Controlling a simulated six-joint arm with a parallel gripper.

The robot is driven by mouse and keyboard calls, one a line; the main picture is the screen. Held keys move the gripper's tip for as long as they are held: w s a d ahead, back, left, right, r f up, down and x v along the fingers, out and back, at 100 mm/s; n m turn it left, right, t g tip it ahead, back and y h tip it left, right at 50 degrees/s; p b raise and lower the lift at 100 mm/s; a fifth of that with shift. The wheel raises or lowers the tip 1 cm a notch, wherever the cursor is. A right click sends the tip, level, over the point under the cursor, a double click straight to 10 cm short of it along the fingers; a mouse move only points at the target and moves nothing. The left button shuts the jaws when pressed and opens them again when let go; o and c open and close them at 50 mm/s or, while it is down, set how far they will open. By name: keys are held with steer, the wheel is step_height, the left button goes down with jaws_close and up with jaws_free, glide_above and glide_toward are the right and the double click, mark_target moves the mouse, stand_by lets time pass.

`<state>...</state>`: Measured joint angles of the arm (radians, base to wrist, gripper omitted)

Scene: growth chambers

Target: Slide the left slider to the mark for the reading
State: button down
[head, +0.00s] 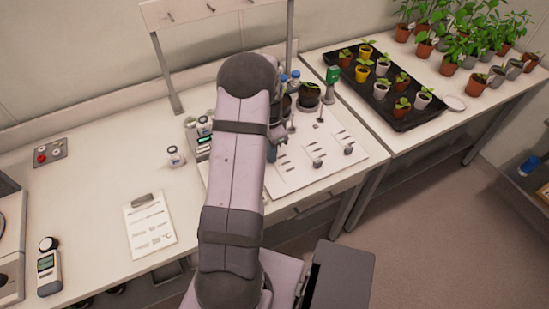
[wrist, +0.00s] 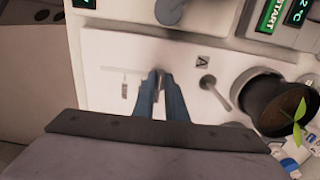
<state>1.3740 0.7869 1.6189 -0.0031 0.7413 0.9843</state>
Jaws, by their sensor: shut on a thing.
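The white slider panel (head: 335,175) lies on the bench, partly behind my arm. Its middle slider knob (head: 318,162) and right slider knob (head: 348,149) show in the head view. My gripper (wrist: 160,74) has its blue fingers pointing down at the panel, which also shows in the wrist view (wrist: 105,50). The fingertips are shut on the left slider's knob, itself mostly hidden between them. A thin slot (wrist: 120,69) runs left from the fingertips, with a small label (wrist: 125,90) beside it. A display (wrist: 298,12) is cut off at the edge; its full reading cannot be told.
A short metal lever (wrist: 215,90) and a potted seedling (wrist: 272,105) stand right of my fingers in the wrist view. A jar (head: 175,156) and clipboard (head: 150,225) are left of my arm. A seedling tray (head: 400,128) is on the right bench.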

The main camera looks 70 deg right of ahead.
steer(key=shift+w+d+r, duration=0.1)
steer(key=shift+w+d, duration=0.05)
steer(key=shift+d, duration=0.05)
steer(key=c, duration=1.8)
jaws_free()
steer(key=shift+o, duration=0.2)
steer(key=shift+r+b, duration=1.25)
steer(key=shift+r, duration=2.35)
